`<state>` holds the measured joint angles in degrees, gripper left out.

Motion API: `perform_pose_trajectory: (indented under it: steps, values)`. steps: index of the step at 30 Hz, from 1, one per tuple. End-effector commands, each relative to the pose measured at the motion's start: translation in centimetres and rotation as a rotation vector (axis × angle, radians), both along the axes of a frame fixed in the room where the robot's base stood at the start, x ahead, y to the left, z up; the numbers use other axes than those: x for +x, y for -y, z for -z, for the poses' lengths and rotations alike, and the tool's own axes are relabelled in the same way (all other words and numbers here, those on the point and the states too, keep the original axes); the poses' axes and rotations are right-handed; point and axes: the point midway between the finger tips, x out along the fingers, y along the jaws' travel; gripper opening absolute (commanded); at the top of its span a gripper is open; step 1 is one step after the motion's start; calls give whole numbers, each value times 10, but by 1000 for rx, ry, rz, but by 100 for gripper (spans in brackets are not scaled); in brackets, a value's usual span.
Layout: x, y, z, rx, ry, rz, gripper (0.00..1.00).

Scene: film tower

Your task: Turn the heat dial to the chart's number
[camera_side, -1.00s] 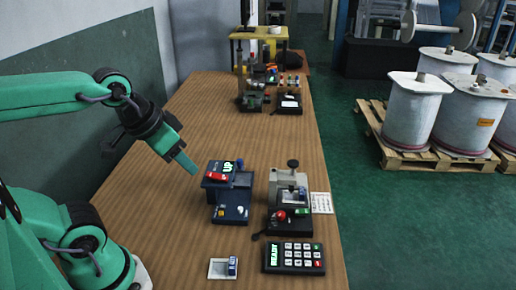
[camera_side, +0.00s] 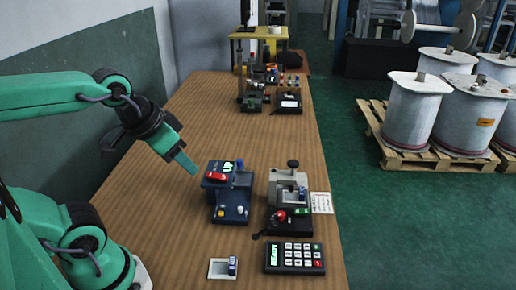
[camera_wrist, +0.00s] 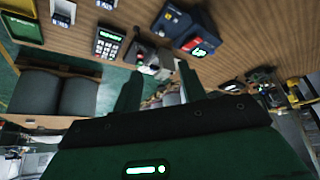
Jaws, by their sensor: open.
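My gripper (camera_side: 190,166) hangs above the table, left of the blue machine, empty and apart from it. Its two open fingers (camera_wrist: 160,90) show in the wrist view. The blue machine (camera_side: 228,200) has a red part on top, a green-lit display and small pale knobs at its front. It also shows in the wrist view (camera_wrist: 180,22). A white printed sheet (camera_side: 321,203), possibly the chart, lies right of the grey machine; its print is too small to read. I cannot tell which knob is the heat dial, nor its setting.
The grey machine (camera_side: 285,187) with a black top knob stands right of the blue one. A black keypad (camera_side: 295,258) and small white tray (camera_side: 221,269) lie in front. More devices (camera_side: 270,90) stand farther back. The table's left-middle is clear.

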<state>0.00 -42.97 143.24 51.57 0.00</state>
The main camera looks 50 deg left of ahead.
Motion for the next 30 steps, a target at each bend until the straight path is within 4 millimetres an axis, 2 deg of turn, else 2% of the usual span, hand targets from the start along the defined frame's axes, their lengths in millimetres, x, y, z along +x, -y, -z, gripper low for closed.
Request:
perform_pose_trajectory:
  steps: [17, 23, 30]
  values:
    - [5, 1, -1, -6, -11, -7, 43]
    - [21, 5, -1, -25, -53, -31, 43]
    - [56, 15, 3, -59, -132, -84, 43]
